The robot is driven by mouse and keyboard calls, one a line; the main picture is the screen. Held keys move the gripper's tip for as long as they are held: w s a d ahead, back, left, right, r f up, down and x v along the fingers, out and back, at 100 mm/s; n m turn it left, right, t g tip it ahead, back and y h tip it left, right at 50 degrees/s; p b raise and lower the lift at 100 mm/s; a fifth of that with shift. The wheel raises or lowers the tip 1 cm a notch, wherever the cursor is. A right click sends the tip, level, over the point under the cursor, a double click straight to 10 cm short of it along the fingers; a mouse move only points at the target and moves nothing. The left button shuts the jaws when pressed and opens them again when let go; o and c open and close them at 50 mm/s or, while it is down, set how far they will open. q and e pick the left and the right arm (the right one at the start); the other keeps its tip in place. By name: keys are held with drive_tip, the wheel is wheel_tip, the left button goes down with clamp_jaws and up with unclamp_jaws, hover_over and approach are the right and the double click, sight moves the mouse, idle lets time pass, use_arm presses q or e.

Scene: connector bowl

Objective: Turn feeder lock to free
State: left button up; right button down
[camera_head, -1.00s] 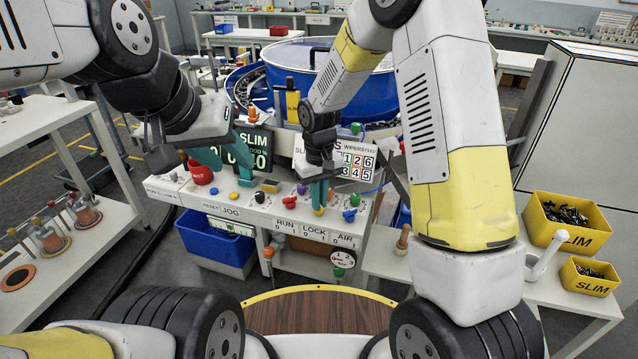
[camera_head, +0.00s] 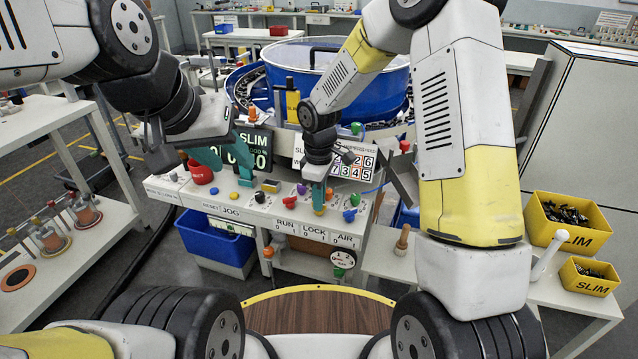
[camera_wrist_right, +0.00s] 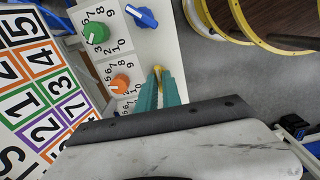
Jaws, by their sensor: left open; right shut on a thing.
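The feeder console (camera_head: 260,207) carries a row of coloured knobs, with RUN, LOCK and AIR labels along its front edge. My right gripper (camera_head: 318,207) points down over the LOCK label (camera_head: 314,234). It is shut on a small yellow knob, which shows at the fingertips in the right wrist view (camera_wrist_right: 157,69). The teal fingers hide most of the knob, so I cannot read its setting. My left gripper (camera_head: 225,168) is open and empty above the console's left part, near a red button (camera_head: 201,175) and the green-lettered screen (camera_head: 249,150).
A blue knob (camera_head: 349,215) and a purple knob (camera_head: 302,189) stand close to my right gripper. The number board (camera_head: 352,168) is just behind it. The blue bowl (camera_head: 330,75) stands at the back. Yellow SLIM bins (camera_head: 565,240) are at the right.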

drive_tip(key=n, duration=0.4)
drive_tip(key=shift+w+n, duration=0.1)
drive_tip(key=shift+n, duration=2.5)
drive_tip(key=c, duration=1.5)
unclamp_jaws()
wheel_tip(320, 180, up, 8)
drive_tip(key=shift+f, duration=0.2)
drive_tip(key=shift+r, duration=0.1)
